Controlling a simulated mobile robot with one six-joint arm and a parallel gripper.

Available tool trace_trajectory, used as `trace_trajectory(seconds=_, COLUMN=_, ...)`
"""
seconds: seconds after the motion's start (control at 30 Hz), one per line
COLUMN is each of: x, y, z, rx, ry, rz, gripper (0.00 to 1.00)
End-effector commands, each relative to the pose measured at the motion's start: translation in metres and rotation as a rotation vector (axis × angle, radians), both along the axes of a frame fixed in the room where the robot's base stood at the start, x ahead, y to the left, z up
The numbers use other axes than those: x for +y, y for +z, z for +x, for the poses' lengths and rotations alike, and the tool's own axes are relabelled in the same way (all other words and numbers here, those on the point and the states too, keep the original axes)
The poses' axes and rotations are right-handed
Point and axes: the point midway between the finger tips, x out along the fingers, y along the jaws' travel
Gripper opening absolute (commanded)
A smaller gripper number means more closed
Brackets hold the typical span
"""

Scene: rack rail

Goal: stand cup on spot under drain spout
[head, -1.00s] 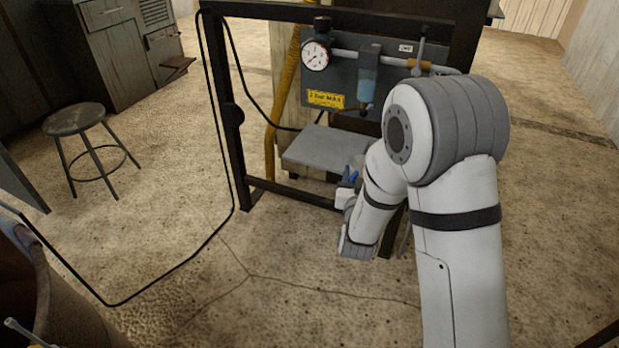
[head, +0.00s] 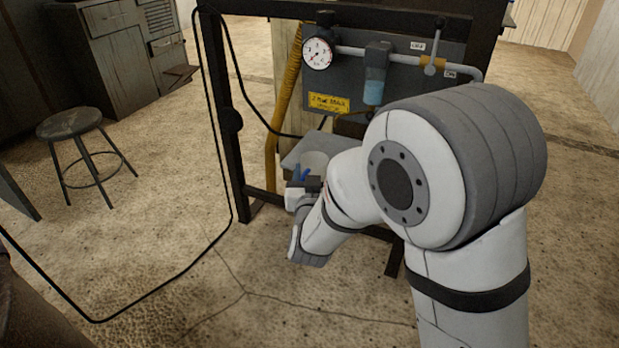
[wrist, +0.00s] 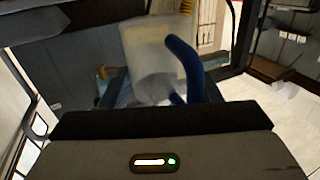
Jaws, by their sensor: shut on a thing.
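The cup (wrist: 148,58) is pale and translucent with a blue handle (wrist: 186,62), and it fills the upper middle of the wrist view. In the head view the pale cup (head: 314,162) shows just behind my gripper (head: 308,184), in front of the grey shelf (head: 301,150). My gripper is shut on the cup by its handle. I cannot tell whether the cup's base touches the shelf. The filter with the blue bowl (head: 375,90) hangs on the panel above the shelf, to the right of the cup. The drain spout and the spot are hidden or too small to tell.
A dark frame (head: 222,120) stands around the panel and shelf, with its left post near my gripper. A pressure gauge (head: 317,53) and a valve lever (head: 434,50) are on the panel. A stool (head: 72,126) stands far left. A black hose (head: 190,265) crosses the floor.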

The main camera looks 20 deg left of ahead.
Motion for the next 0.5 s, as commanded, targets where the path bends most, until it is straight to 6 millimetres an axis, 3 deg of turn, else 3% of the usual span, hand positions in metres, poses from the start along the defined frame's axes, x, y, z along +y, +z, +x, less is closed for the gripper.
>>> trace_trajectory(seconds=0.5, x=-0.004, y=-0.008, z=0.052, rx=0.0, ry=0.0, rz=0.0, gripper=0.34)
